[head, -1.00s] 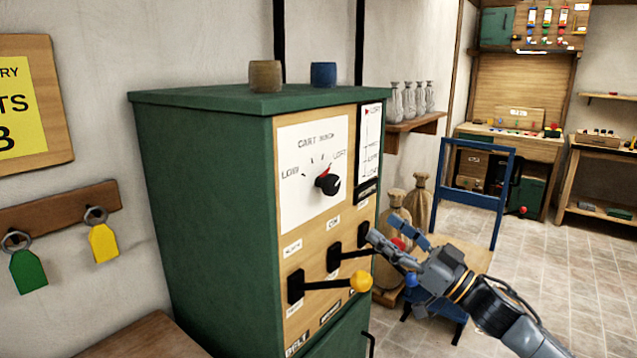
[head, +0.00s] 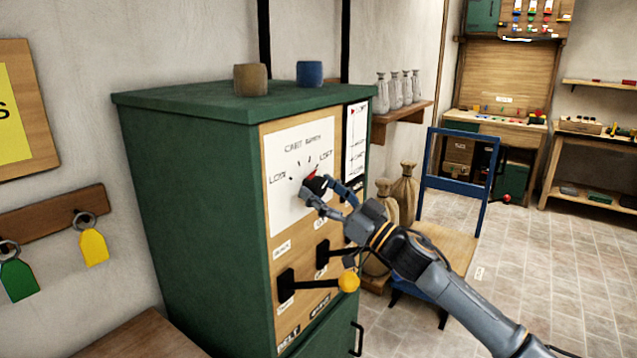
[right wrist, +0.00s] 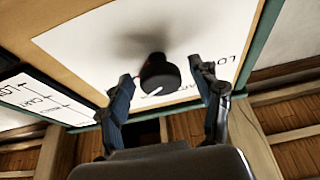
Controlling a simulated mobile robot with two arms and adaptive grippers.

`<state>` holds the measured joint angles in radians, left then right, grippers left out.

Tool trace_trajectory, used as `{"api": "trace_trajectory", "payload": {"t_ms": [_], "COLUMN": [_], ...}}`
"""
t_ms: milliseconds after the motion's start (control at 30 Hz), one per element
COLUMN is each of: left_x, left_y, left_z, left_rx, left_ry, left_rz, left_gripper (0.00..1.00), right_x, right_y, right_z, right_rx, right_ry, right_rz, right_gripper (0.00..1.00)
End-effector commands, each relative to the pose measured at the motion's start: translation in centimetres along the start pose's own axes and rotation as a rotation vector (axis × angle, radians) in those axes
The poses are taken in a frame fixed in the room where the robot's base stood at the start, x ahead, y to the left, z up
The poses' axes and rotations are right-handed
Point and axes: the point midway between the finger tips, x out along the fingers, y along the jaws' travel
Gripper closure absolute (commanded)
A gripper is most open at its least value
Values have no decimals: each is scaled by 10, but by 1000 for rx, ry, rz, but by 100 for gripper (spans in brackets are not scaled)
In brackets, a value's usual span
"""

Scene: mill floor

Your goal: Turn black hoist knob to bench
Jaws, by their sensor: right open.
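The black hoist knob (head: 316,184) sits on a white dial plate (head: 287,205) on the front of a green cabinet (head: 190,200). A red mark shows beside the knob; the dial lettering is blurred. My right gripper (head: 322,191) is open at the knob and partly hides it. In the right wrist view the knob (right wrist: 158,76) lies between the two spread fingers (right wrist: 162,74), with a white line on its face. The fingers do not visibly clamp it. My left gripper is not in view.
Below the dial are black levers, one with a yellow ball (head: 348,281). A brown cup (head: 251,79) and a blue cup (head: 310,73) stand on the cabinet top. A blue chair (head: 460,185) and sacks (head: 404,195) are to the right. Open tiled floor lies beyond.

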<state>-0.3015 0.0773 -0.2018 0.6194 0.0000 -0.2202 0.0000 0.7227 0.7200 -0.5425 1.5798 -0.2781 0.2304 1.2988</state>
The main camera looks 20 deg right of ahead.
Motion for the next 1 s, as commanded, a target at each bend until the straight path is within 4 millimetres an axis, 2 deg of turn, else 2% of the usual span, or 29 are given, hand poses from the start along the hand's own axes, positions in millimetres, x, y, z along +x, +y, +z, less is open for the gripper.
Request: {"api": "trace_trajectory", "payload": {"t_ms": [100, 400, 667, 1000], "left_x": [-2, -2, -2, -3], "left_y": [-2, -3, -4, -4], "left_z": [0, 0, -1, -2], "left_rx": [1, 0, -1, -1], "left_ry": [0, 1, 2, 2], "left_rz": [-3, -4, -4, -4], "left_gripper": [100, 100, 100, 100], "right_x": [8, 9, 9, 9], "right_y": [0, 0, 0, 1], "right_z": [0, 1, 0, 0], "right_rx": [0, 0, 0, -45], "right_ry": [0, -1, -1, -1], "right_rz": [0, 0, 0, -17], "right_gripper": [35, 35, 88, 90]}}
